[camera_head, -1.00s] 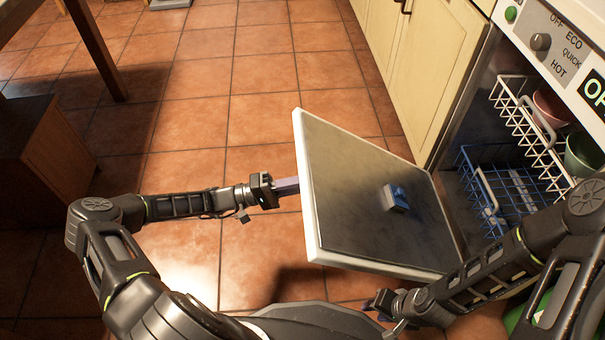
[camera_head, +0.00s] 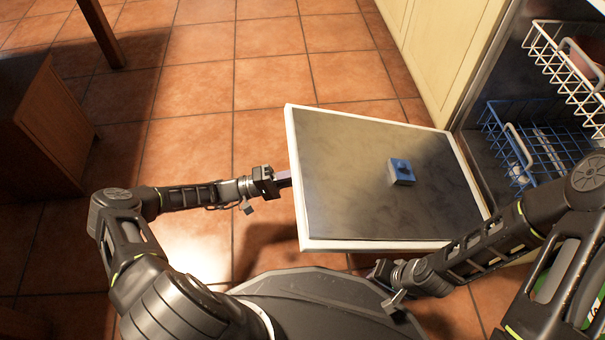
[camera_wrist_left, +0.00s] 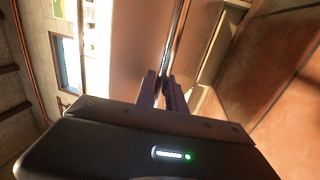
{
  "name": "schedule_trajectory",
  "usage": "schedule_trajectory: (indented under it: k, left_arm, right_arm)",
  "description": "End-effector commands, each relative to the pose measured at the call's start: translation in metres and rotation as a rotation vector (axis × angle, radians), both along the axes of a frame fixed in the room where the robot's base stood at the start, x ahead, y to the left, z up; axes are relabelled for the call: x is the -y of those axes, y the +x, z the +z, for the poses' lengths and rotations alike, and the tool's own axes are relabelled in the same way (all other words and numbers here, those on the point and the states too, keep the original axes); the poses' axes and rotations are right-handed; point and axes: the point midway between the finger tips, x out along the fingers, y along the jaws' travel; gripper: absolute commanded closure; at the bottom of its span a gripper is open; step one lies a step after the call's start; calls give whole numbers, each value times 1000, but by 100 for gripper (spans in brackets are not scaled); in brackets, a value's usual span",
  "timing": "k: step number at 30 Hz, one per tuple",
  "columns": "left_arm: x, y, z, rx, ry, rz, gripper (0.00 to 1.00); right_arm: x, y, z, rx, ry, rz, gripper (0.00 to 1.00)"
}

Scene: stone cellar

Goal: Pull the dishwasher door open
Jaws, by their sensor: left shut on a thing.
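The dishwasher door (camera_head: 345,170) is swung well down, its grey inner panel facing up, with a blue dispenser (camera_head: 401,172) on it. My left gripper (camera_head: 284,179) is at the door's outer left edge in the head view. In the left wrist view its two fingers (camera_wrist_left: 163,92) are closed on a thin metallic handle bar (camera_wrist_left: 177,40). The handle is hidden behind the door in the head view. My right gripper (camera_head: 378,272) hangs near the door's near edge; its finger opening is unclear.
The dishwasher's interior shows an upper white rack (camera_head: 566,72) and a lower blue rack (camera_head: 535,150). A cream cabinet (camera_head: 440,50) stands beyond the door. A wooden box-like piece (camera_head: 45,135) is at the left. Tiled floor (camera_head: 215,90) is free between them.

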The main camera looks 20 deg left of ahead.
Motion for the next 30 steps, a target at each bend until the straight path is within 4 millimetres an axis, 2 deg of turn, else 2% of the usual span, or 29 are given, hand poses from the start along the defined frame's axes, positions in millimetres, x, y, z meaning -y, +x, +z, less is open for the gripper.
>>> schedule_trajectory:
  k: [1, 9, 20, 26, 30]
  left_arm:
    - [2, 1, 1, 0, -2, -1, 85]
    - [1, 0, 1, 1, -3, -1, 65]
    - [-4, -1, 1, 2, -3, 2, 65]
    - [-25, -10, -4, 0, 0, 1, 65]
    - [-47, -19, -10, -1, -1, 2, 65]
  right_arm:
    - [0, 0, 0, 0, 0, 0, 64]
    - [0, 0, 0, -1, 0, 0, 64]
    - [0, -1, 1, -1, 0, 0, 64]
    - [0, -1, 7, -2, -1, 2, 64]
    - [-1, -2, 10, -2, -2, 1, 64]
